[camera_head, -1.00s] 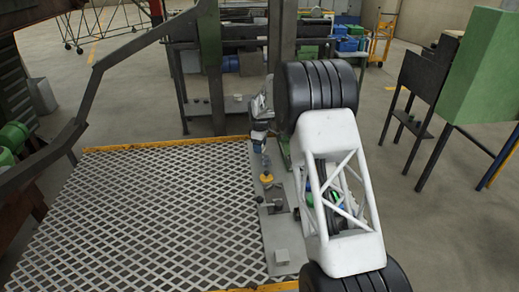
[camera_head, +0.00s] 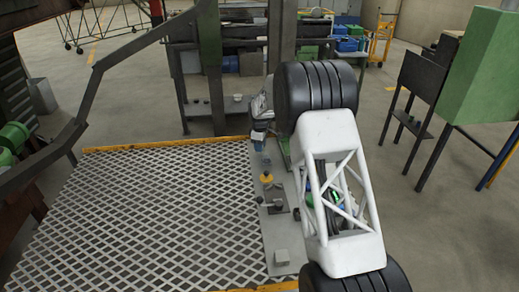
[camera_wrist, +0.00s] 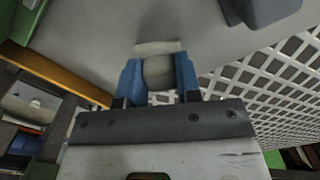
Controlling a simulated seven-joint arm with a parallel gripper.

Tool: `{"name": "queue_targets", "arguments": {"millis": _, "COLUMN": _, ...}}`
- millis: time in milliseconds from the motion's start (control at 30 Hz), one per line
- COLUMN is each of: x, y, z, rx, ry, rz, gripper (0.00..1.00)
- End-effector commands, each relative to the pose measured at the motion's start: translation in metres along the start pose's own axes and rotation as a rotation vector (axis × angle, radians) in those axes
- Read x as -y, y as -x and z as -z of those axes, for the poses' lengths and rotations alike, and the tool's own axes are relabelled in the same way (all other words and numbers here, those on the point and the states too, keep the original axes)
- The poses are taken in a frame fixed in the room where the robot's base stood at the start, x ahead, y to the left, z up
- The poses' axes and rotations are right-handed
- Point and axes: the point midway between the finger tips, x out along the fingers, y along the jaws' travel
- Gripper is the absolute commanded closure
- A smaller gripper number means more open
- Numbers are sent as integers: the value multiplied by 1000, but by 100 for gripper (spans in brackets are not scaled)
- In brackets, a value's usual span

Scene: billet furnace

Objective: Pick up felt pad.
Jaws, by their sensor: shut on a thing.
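My gripper (camera_wrist: 158,66) has two blue fingers closed on a pale grey-beige piece, which appears to be the felt pad (camera_wrist: 158,47). A flat light edge of it sticks out past the fingertips in the wrist view. In the head view my gripper (camera_head: 258,145) is small and partly hidden behind my arm, at the far end of the narrow grey bench top (camera_head: 274,232). The pad cannot be made out there. The wrist view shows a plain grey surface beyond the fingertips; I cannot tell the gap to it.
On the bench top stand a yellow item (camera_head: 266,179), a dark piece (camera_head: 278,204) and a pale block (camera_head: 282,257). A mesh platform (camera_head: 150,220) with yellow edges lies left of it. A dark block (camera_wrist: 265,10) shows at the wrist view's top right.

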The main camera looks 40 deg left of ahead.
Motion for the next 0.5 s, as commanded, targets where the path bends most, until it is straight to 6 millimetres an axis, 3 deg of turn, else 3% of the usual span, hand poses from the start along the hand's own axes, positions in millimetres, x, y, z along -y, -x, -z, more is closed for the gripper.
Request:
{"name": "queue_targets", "arguments": {"millis": 267, "x": 0, "y": 2, "z": 0, "rx": 0, "ry": 0, "rz": 0, "gripper": 92}}
{"name": "queue_targets", "arguments": {"millis": 500, "x": 0, "y": 16, "z": 0, "rx": 0, "ry": 0, "rz": -1, "gripper": 92}}
